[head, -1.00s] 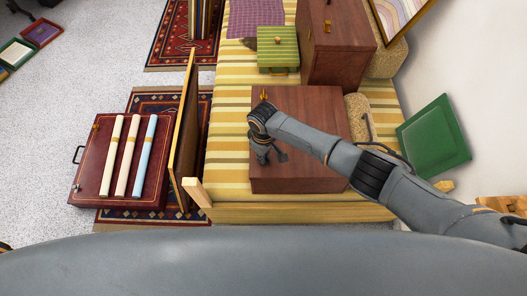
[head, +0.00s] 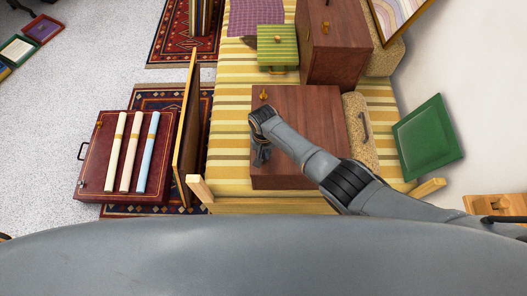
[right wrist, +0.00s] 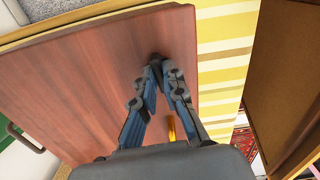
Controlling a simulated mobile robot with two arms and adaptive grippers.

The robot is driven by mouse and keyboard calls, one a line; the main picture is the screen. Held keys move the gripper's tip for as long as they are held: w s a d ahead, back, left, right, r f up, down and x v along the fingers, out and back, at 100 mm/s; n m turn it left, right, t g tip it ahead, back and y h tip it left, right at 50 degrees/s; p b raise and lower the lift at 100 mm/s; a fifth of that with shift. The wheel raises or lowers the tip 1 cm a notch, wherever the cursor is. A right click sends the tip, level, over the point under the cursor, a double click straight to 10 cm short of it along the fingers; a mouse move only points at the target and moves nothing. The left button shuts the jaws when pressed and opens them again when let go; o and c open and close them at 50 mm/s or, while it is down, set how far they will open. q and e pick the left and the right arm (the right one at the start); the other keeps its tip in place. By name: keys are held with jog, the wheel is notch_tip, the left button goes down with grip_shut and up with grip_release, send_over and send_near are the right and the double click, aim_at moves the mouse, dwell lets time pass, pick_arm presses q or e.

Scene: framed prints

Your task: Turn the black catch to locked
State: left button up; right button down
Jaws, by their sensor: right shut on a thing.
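The black catch (right wrist: 156,57) is a small dark piece on the top of a reddish-brown wooden box, near one edge. In the right wrist view my right gripper (right wrist: 161,69) has its two fingertips together on the catch and partly covers it. Which way the catch is turned cannot be made out. The box (head: 312,115) lies on a yellow striped cloth in the head view. There my right gripper (head: 261,160) points down over the left part of the box, and the catch is hidden by it. My left gripper is not in view.
A brass knob (head: 263,96) sits on the box's far left part, beyond my wrist. A green striped box (head: 277,48) and a tall brown box (head: 333,48) stand behind.

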aim_at(264, 155)
jog(key=shift+m, duration=0.5)
jog(key=c, duration=1.4)
grip_release()
notch_tip(264, 155, up, 12)
jog(key=shift+r, duration=0.1)
